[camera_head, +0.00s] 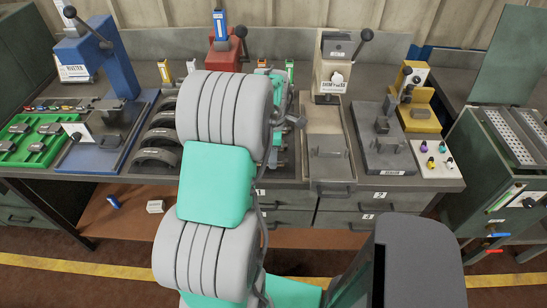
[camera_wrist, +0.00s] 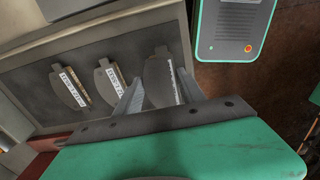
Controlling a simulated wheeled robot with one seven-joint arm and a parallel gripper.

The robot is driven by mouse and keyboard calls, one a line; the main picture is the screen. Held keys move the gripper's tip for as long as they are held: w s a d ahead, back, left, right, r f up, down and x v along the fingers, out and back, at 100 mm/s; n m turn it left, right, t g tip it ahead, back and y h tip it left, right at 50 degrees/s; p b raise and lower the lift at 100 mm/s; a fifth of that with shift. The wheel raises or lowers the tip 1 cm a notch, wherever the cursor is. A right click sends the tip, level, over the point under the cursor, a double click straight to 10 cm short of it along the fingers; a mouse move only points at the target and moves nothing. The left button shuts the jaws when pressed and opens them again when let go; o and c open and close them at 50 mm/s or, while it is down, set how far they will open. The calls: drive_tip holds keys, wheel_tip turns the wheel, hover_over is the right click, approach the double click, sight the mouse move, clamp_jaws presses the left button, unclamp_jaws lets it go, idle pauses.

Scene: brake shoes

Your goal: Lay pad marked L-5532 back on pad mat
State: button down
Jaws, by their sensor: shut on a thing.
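In the wrist view, my gripper (camera_wrist: 163,92) is shut on a dark grey brake pad (camera_wrist: 160,72) with a white label strip along its right side. The label is seen edge-on and I cannot read it. The held pad is over the right part of a dark grey mat (camera_wrist: 50,108); I cannot tell whether it touches. Two similar labelled pads, a left pad (camera_wrist: 66,86) and a middle pad (camera_wrist: 109,82), lie on the mat in a row, their print too small to read surely. In the head view my arm hides the gripper and the held pad.
In the wrist view a green-edged panel with a red button (camera_wrist: 248,48) is at upper right. In the head view, curved brake shoes (camera_head: 155,155) lie left of my arm, a blue press (camera_head: 92,55) stands farther left, and a beige fixture (camera_head: 333,75) stands right on the bench.

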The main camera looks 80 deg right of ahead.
drive_tip(key=shift+f, duration=1.75)
drive_tip(key=c, duration=0.7)
unclamp_jaws()
